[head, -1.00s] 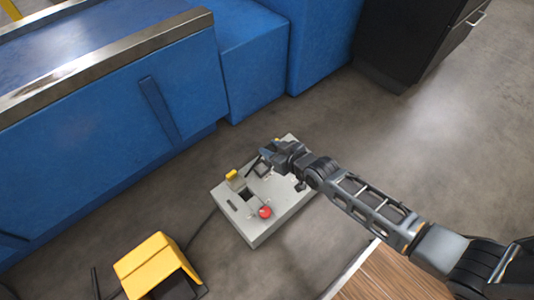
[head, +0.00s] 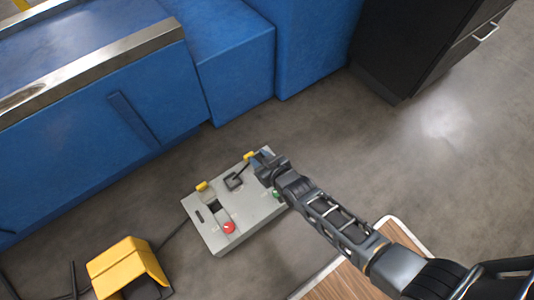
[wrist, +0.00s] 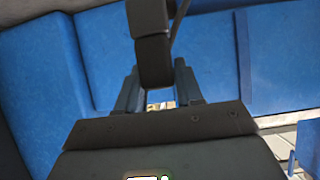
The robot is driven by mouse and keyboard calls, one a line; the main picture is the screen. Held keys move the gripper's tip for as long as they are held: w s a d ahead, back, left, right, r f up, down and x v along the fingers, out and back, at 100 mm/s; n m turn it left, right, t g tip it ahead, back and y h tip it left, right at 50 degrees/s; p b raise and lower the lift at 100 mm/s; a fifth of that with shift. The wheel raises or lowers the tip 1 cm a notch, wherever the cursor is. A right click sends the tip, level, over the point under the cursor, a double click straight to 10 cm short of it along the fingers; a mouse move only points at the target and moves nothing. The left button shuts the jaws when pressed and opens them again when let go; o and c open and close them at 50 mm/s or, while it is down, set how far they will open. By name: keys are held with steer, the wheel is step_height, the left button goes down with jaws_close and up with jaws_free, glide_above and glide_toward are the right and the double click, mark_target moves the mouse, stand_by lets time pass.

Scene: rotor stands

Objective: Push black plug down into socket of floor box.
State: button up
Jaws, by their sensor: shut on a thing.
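The floor box (head: 255,212) is a flat pale grey case on the floor, with a red button (head: 229,227) and yellow flaps. A square black frame (head: 233,182) on its top looks like a socket; a dark opening (head: 211,206) lies nearer. My gripper (head: 262,158) is at the box's far right edge. In the wrist view, a black block, seemingly the black plug (wrist: 153,60), is gripped between the fingers (wrist: 155,88), with a thin dark cord beside it. In the head view the plug is too small to tell from the gripper; a thin dark line runs toward the black frame.
A yellow housing (head: 125,262) with a cable stands at lower left. Blue padded blocks (head: 232,70) line the back, and a black cabinet (head: 415,50) stands at upper right. A wooden top (head: 345,283) lies under my arm. The floor right of the box is clear.

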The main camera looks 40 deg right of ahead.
steer(key=shift+d+r, duration=0.1)
steer(key=shift+d, duration=0.1)
steer(key=shift+w+f, duration=0.1)
steer(key=shift+f, duration=0.1)
step_height(320, 180, down, 6)
steer(key=b, duration=0.5)
steer(key=shift+r+b, duration=0.15)
steer(key=shift+b, duration=0.15)
steer(key=shift+f, duration=0.25)
stand_by(0.7)
steer(key=shift+f+b, duration=0.3)
steer(key=shift+b, duration=0.3)
steer(key=shift+f+b, duration=0.6)
steer(key=shift+f, duration=0.05)
steer(key=shift+f+b, duration=0.3)
steer(key=shift+f, duration=0.05)
steer(key=shift+f+b, duration=0.4)
stand_by(1.1)
steer(key=o, duration=1.2)
